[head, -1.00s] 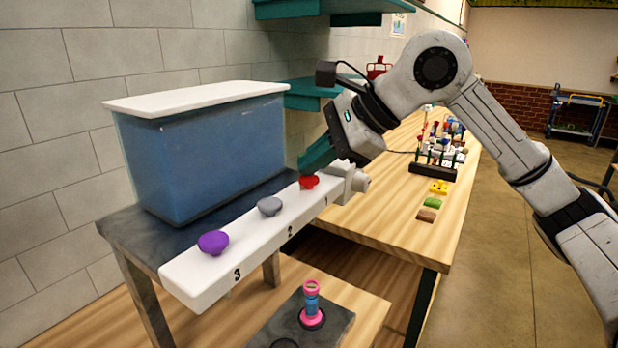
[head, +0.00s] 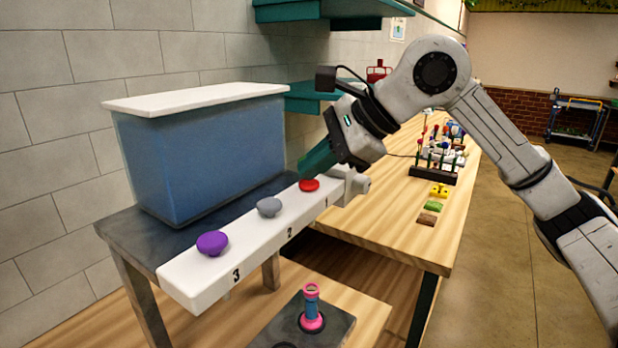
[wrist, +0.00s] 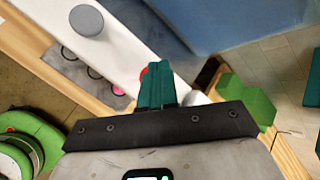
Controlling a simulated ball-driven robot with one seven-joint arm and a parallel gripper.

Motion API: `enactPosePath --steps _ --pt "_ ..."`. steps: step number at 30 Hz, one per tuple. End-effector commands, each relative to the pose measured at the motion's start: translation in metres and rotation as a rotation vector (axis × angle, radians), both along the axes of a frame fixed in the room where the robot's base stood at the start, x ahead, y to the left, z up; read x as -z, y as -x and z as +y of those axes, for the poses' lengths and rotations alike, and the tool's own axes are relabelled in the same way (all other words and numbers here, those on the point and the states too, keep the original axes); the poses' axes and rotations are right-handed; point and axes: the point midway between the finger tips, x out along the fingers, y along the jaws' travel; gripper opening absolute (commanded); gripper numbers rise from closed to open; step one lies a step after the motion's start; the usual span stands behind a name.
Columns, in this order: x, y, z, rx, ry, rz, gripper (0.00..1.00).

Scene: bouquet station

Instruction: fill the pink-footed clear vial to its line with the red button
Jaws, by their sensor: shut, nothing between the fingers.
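The clear vial (head: 311,300) stands upright on its pink foot (head: 311,323) on a dark plate below the dispenser bar, under the head view's lower middle. It has a pink rim and blue inside; its fill line is not clear to me. The red button (head: 309,185) is on the white bar by the number 1. My gripper (head: 303,172) is shut and empty, its green fingertips right above the red button; I cannot tell if they touch. In the wrist view the fingers (wrist: 157,66) hide most of the red button (wrist: 144,75).
A grey button (head: 269,207) and a purple button (head: 212,243) sit farther along the white bar (head: 200,285). A blue tank (head: 205,160) with a white lid stands behind it. A wooden table (head: 405,235) with a rack and coloured blocks is to the right.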

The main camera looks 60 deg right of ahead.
Motion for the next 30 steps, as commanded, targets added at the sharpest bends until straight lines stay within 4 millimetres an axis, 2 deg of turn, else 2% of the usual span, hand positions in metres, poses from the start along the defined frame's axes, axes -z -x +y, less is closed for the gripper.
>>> enactPosePath --steps 14,26,30 --pt "-0.019 0.0 0.0 0.001 0.001 0.001 0.0" --pt "-0.021 0.0 0.0 0.0 0.0 0.0 0.0" --pt "-0.03 0.0 0.0 0.0 0.0 0.0 0.0"
